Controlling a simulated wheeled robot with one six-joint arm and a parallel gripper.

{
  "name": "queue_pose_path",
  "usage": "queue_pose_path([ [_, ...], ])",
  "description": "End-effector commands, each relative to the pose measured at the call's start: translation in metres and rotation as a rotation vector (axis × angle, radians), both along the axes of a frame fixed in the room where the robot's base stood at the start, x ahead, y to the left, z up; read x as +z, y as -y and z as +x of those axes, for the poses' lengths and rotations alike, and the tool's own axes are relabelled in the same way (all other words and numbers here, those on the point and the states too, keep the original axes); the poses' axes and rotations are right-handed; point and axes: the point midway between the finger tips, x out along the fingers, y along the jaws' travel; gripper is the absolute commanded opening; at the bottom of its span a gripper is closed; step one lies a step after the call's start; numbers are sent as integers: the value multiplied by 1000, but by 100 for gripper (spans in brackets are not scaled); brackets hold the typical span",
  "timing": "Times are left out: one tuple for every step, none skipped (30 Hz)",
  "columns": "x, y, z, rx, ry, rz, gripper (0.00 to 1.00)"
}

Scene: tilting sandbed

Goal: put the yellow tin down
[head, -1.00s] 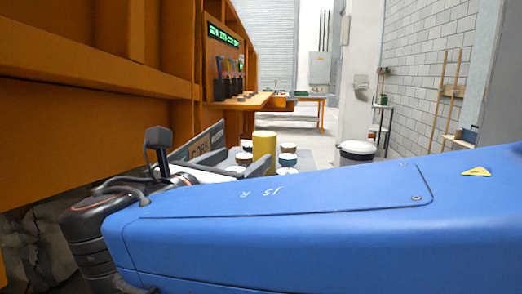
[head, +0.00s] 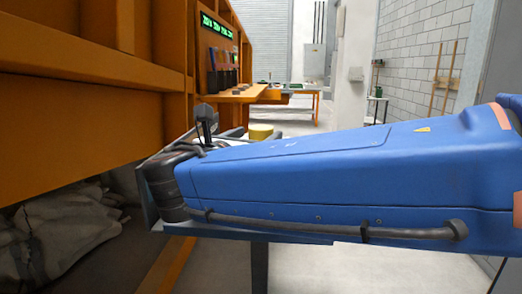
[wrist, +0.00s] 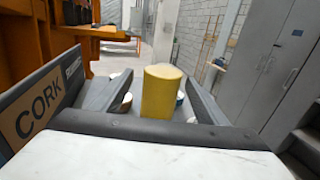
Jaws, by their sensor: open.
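The yellow tin (wrist: 162,92) stands upright in the middle of the wrist view, between the two grey fingers of my gripper (wrist: 158,77). The fingers are spread, with a gap showing on each side of the tin. The tin's base is hidden behind the dark front edge of my gripper. In the head view only the top of the yellow tin (head: 261,130) shows above my blue arm, which hides most of my gripper.
White-topped tins (wrist: 124,103) stand close to the yellow tin, partly behind the fingers. A grey panel marked CORK (wrist: 40,100) runs along the left. An orange wall (head: 90,100) rises at left. A grey cabinet (wrist: 275,65) stands at right.

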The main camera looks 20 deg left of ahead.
Motion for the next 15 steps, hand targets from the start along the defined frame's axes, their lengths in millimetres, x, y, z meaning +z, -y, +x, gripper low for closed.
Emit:
queue_pose_path([
  [0,0,4,0,0,0,68],
  [0,0,5,0,0,0,68],
  [0,0,7,0,0,0,68],
  [0,1,7,0,0,0,68],
  [0,1,8,0,0,0,68],
  [0,1,9,0,0,0,68],
  [0,1,10,0,0,0,68],
  [0,2,12,-1,0,0,68],
  [0,2,15,-2,0,0,68],
  [1,3,18,-1,0,1,68],
  [1,3,21,-1,0,1,68],
  [1,4,25,-1,0,1,68],
  [1,5,29,-2,0,1,68],
  [1,6,34,-3,0,1,68],
  [1,6,39,-2,-1,1,68],
])
